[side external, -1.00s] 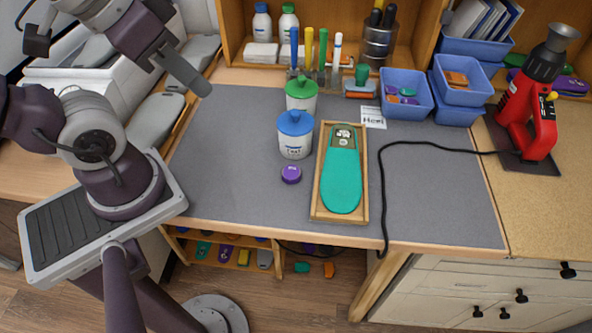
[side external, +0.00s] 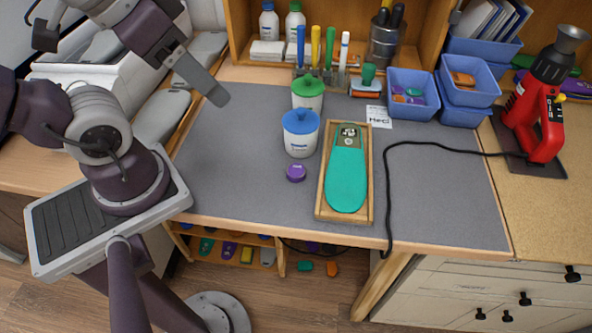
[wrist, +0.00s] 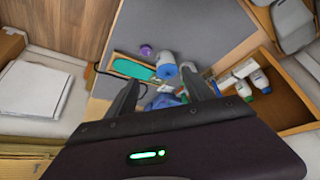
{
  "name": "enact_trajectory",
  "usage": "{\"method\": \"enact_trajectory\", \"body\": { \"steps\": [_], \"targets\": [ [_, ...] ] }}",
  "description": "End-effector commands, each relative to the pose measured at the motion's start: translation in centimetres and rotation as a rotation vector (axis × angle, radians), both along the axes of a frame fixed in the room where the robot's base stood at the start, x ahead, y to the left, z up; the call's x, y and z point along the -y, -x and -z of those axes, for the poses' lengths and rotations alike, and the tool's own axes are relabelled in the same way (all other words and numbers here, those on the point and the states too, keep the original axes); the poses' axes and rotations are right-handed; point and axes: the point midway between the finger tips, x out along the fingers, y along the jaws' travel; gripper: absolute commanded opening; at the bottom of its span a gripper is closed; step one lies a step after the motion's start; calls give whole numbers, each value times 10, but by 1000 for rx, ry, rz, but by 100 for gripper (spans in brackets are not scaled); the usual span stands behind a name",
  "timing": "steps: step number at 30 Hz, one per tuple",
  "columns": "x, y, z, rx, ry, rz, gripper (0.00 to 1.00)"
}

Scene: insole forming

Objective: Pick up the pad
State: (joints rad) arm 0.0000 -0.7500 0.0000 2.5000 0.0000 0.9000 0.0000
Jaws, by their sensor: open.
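A teal insole-shaped piece (side external: 346,182) lies in a shallow wooden tray (side external: 321,211) on the grey mat. A small round purple piece (side external: 296,172) lies on the mat left of the tray. I cannot tell which of them is the pad. The wrist view also shows the teal piece (wrist: 132,69) and the purple piece (wrist: 146,50). My gripper (wrist: 160,86) is open, its two fingers apart with nothing held. In the side view it hangs at the upper left, raised and well apart from both pieces.
A blue-lidded jar (side external: 300,140) and a green-lidded jar (side external: 308,95) stand left of the tray. A black cable (side external: 388,190) runs along its right to a red heat tool (side external: 540,115). Blue bins (side external: 412,92) stand behind. The mat's left part is clear.

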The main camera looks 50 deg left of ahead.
Motion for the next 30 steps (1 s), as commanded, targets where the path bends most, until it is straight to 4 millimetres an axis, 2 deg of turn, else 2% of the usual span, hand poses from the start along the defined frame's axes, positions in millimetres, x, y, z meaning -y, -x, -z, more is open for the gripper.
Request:
{"method": "enact_trajectory", "body": {
  "steps": [5, 8, 10, 14, 15, 18, 21, 24, 30],
  "targets": [
    [0, -1, 0, -5, 4, -10, 61],
    [1, -17, 6, -58, 48, -123, 61],
    [5, -38, 18, -126, 107, -290, 61],
    [18, -83, 60, -256, 218, -683, 61],
    [24, -94, 76, -291, 245, -801, 61],
    [37, -113, 115, -360, 294, -1061, 61],
    [47, -120, 143, -400, 319, -1233, 61],
    [51, -123, 156, -414, 330, -1315, 61],
    [50, -123, 184, -418, 329, -1329, 61]
  ]
}}
